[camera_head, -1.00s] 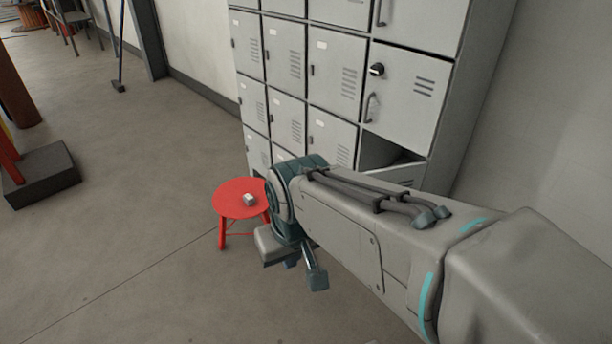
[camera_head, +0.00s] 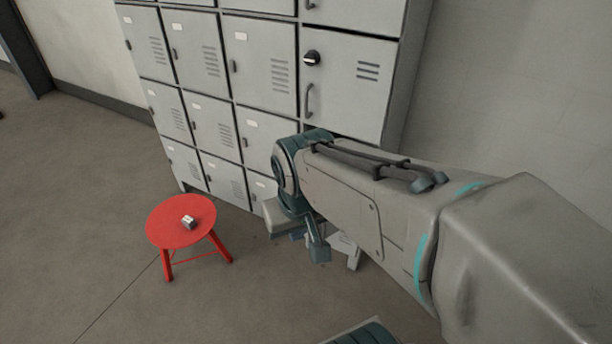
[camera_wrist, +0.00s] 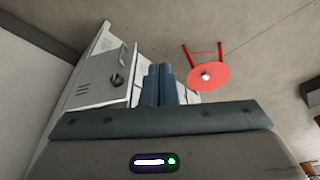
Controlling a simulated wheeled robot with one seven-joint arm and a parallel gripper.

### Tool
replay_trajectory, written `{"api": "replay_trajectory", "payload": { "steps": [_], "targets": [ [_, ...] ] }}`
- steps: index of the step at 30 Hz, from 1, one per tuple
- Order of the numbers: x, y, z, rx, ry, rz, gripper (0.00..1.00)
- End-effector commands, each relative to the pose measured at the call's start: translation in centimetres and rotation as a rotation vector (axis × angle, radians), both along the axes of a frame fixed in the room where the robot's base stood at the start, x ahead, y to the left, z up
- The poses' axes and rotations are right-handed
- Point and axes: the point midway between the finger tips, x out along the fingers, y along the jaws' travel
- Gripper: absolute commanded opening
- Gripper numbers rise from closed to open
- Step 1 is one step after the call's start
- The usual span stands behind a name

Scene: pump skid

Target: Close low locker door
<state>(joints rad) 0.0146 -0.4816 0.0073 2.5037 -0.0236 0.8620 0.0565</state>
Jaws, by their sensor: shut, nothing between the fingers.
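The grey locker bank (camera_head: 215,115) fills the upper middle of the head view. Its right column has a shut door (camera_head: 350,85) with a black knob and a bar handle; this door also shows upside down in the wrist view (camera_wrist: 98,88). The low locker beneath it is mostly hidden behind my arm; only a dark strip of its opening shows. A pale piece (camera_head: 343,243) shows under my arm, perhaps part of the low door; I cannot tell. My gripper's fingers (camera_wrist: 159,70) are together and empty. In the wrist view they overlap the lockers; contact cannot be told.
A bare wall (camera_head: 510,90) rises at the right.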

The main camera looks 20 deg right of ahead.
Motion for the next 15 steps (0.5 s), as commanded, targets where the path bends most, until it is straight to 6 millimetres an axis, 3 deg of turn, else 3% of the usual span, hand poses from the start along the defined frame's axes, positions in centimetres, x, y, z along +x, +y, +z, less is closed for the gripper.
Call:
{"api": "replay_trajectory", "payload": {
  "steps": [5, 9, 15],
  "targets": [
    [3.2, -3.7, -2.8, -0.063, -0.039, -0.184, 0.0],
    [6.4, -8.2, -6.1, -0.094, -0.107, -0.379, 0.0],
    [9.7, -13.6, -11.6, -0.023, -0.21, -0.609, 0.0]
  ]
}}
